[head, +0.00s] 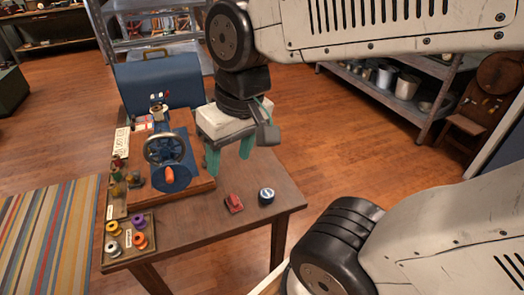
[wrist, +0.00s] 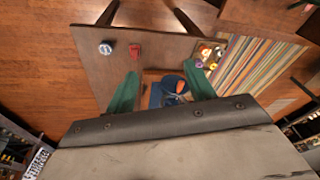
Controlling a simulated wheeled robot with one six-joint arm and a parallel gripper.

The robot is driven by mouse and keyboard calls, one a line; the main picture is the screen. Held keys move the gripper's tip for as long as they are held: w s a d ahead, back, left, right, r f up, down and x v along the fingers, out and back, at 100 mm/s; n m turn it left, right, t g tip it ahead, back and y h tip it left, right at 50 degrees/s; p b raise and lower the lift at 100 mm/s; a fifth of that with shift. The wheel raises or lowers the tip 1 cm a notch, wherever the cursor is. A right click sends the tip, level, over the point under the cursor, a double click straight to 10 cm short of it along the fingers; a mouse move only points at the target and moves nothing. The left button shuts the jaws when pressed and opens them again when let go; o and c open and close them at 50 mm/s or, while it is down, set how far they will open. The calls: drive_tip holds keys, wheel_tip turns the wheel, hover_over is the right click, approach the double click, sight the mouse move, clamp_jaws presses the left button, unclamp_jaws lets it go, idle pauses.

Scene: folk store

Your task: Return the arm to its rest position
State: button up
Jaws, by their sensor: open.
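My gripper (head: 229,161) is open, with two green fingers pointing down above the wooden table (head: 262,187). Nothing is between the fingers. In the wrist view my gripper (wrist: 160,88) shows its fingers apart, with the table (wrist: 105,68) below. My arm reaches in from the right side of the head view, with its white links bent over the table. The gripper hangs beside the blue machine with a handwheel (head: 166,150), to its right in the head view.
A red object (head: 234,204) and a blue-and-white round item (head: 266,196) sit on the table. A tray of colored spools (head: 127,240) is at its front left. A blue case (head: 160,82) stands behind. Metal shelves (head: 385,85) are at the back right. Open floor surrounds the table.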

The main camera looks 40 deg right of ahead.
drive_tip(key=s+d+g+h, duration=0.1)
drive_tip(key=s+d, duration=0.3)
drive_tip(key=shift+s+r, duration=0.3)
drive_tip(key=shift+r, duration=0.15)
idle(0.7)
